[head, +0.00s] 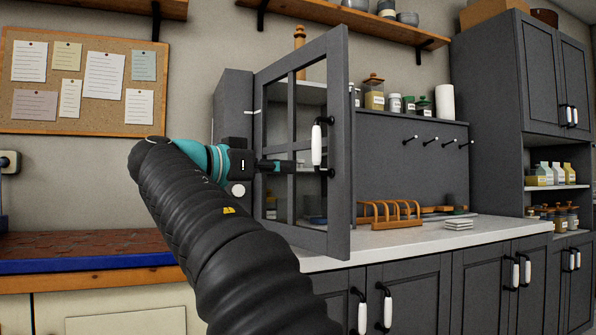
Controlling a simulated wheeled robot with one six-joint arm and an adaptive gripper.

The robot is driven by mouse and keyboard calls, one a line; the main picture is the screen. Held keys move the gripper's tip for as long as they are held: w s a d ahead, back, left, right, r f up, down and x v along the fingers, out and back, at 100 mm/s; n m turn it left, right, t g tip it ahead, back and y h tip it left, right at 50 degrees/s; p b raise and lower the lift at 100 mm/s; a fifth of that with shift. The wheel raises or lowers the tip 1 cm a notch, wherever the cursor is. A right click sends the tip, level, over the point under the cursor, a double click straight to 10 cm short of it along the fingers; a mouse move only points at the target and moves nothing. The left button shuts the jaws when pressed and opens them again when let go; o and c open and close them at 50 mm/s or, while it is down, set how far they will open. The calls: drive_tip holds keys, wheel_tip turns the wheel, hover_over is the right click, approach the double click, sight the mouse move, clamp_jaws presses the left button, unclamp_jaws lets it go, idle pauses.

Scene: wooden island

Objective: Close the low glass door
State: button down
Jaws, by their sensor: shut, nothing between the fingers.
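The low glass door (338,120) is grey-framed with several panes and a white handle (317,145) on black mounts. It stands swung open from a grey wall cabinet (232,105) above the counter, with the cabinet's shelves showing through the panes. My gripper (290,167) is shut and empty, pointing right at the middle of the door, just left of the handle's lower end. It overlaps the panes in the head view; whether it touches the door I cannot tell. My arm hides part of the cabinet's lower side.
A white counter (400,234) runs below the door, with a wooden rack (390,212) and stacked white coasters (458,225) to its right. Jars (374,95) stand on the ledge behind. A tall grey cabinet (487,120) stands at right. A blue-edged worktop (90,263) lies at left.

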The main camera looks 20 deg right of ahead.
sight(342, 169)
drive_tip(key=x, duration=1.2)
drive_tip(key=shift+d, duration=0.35)
drive_tip(key=shift+d+f, duration=0.1)
